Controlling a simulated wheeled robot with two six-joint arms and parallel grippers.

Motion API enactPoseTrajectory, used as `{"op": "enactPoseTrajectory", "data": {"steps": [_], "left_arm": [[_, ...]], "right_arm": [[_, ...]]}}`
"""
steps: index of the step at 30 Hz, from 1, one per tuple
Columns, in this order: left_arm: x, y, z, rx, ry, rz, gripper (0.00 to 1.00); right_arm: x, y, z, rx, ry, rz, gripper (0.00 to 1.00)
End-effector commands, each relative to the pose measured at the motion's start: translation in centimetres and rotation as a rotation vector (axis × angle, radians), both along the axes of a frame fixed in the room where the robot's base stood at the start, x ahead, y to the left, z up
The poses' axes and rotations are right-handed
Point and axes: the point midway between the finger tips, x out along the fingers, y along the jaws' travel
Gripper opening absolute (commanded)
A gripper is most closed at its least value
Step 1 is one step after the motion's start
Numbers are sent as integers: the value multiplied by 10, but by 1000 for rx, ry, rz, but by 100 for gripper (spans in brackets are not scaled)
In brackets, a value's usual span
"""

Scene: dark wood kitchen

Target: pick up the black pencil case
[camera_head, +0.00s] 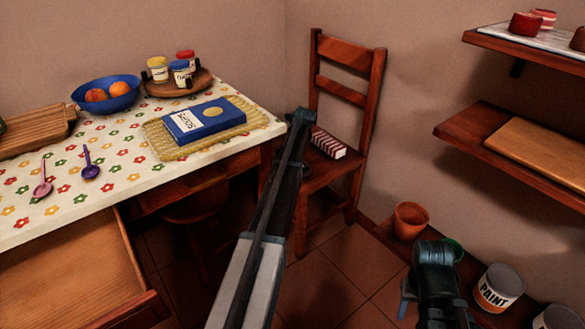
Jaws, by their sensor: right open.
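I see no black pencil case in the head view. My right gripper (436,285) is at the lower right, dark and seen from above, over the floor beside the paint can. Its fingertips are hard to make out, and I see nothing held in it. A long grey and black arm link of mine rises from the bottom middle, in front of the chair and the table's right end. It hides part of the floor and the chair seat. My left gripper does not show.
A chair (345,85) carries a striped book (328,145). An orange pot (410,220) and paint can (497,288) stand below the wall shelves (460,131).

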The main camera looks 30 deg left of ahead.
Motion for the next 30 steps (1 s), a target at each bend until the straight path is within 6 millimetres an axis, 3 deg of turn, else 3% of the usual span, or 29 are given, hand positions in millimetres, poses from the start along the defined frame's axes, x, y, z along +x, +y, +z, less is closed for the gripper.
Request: {"op": "enactPoseTrajectory", "data": {"steps": [8, 23, 30], "left_arm": [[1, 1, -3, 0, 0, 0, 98], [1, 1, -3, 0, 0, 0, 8], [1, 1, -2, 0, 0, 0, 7]], "right_arm": [[0, 0, -3, 1, 0, 1, 50], [0, 0, -3, 1, 0, 1, 50], [0, 0, -2, 1, 0, 1, 50]]}}
